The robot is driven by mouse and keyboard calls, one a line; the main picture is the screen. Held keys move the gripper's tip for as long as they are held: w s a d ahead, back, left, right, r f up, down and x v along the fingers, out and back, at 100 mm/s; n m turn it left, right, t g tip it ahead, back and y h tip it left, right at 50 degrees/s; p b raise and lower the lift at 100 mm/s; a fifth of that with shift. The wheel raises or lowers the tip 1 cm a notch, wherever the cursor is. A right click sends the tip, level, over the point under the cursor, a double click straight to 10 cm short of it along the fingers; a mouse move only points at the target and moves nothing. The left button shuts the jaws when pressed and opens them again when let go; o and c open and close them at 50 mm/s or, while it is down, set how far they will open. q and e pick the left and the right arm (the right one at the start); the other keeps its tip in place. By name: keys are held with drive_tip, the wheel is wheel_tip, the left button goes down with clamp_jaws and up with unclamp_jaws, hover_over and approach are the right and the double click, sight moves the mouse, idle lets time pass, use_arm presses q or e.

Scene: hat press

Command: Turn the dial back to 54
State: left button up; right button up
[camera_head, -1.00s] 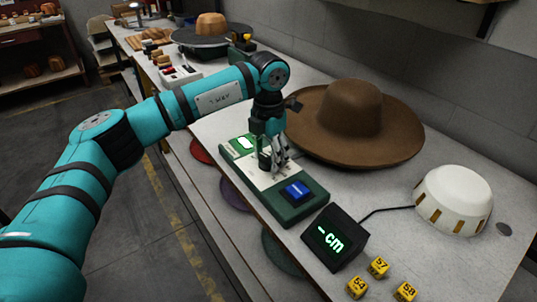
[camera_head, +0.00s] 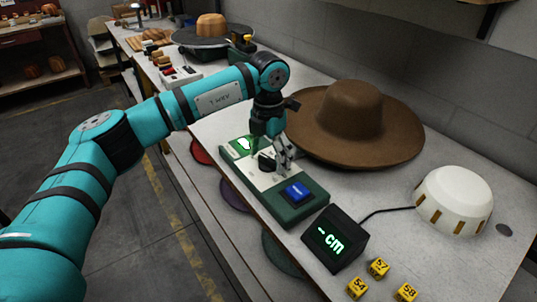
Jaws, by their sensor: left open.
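The dial is a small black knob (camera_head: 266,162) on the white top of a green control box (camera_head: 292,211). My left gripper (camera_head: 278,160) is open at the knob, with its fingers pointing down. I cannot tell whether a finger touches the knob. The knob's pointer and any scale marks are too small to read. A blue button (camera_head: 297,191) sits on the near end of the box, and a lit green window (camera_head: 244,143) on its far end. A black display (camera_head: 335,238) reads "- cm" in green. My right gripper is not in view.
A brown wide-brimmed hat (camera_head: 352,117) lies just behind the box. A white dome-shaped device (camera_head: 455,199) is cabled to the display. Yellow number blocks 54 (camera_head: 357,288), 57 (camera_head: 378,268) and 58 (camera_head: 405,291) stand at the front of the table.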

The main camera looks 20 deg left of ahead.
sight(268, 157)
use_arm(q)
wheel_tip(268, 157, up, 12)
idle(0.6)
